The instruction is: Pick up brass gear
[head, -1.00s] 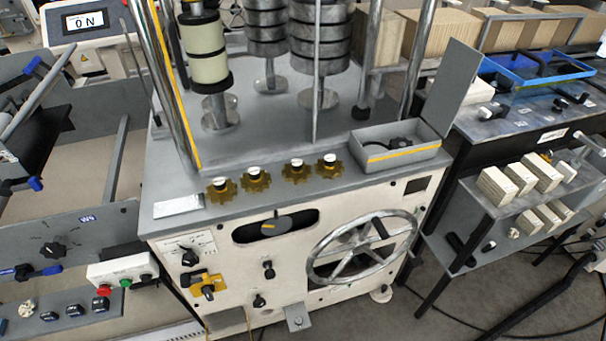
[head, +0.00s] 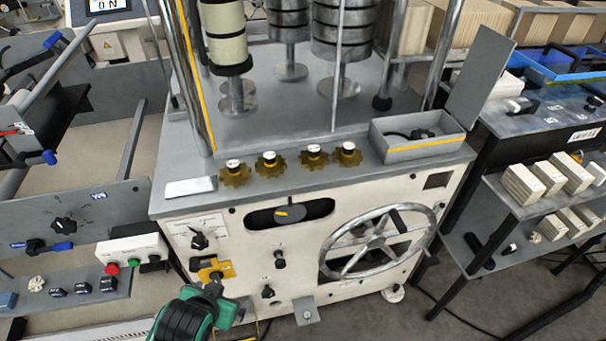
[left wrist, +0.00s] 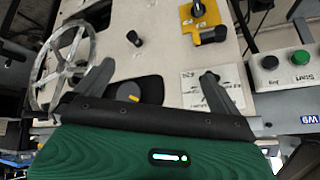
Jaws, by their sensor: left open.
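Several brass gears stand in a row along the front edge of the machine's grey top, each around a black post with a white cap. They are the leftmost gear (head: 236,177), the second gear (head: 269,166), the third gear (head: 314,158) and the rightmost gear (head: 347,156). My left gripper (head: 190,318), green and black, is low in front of the machine's panel, below and apart from the gears. In the left wrist view its two dark fingers (left wrist: 157,75) are spread, with nothing between them. No gear shows in that view. My right gripper is not in view.
An open grey box (head: 420,140) with a raised lid is right of the gears. Metal posts and a cream roll (head: 224,35) rise behind them. The panel has a handwheel (head: 378,240) and a yellow plate (head: 215,269). A control box (head: 132,250) is left.

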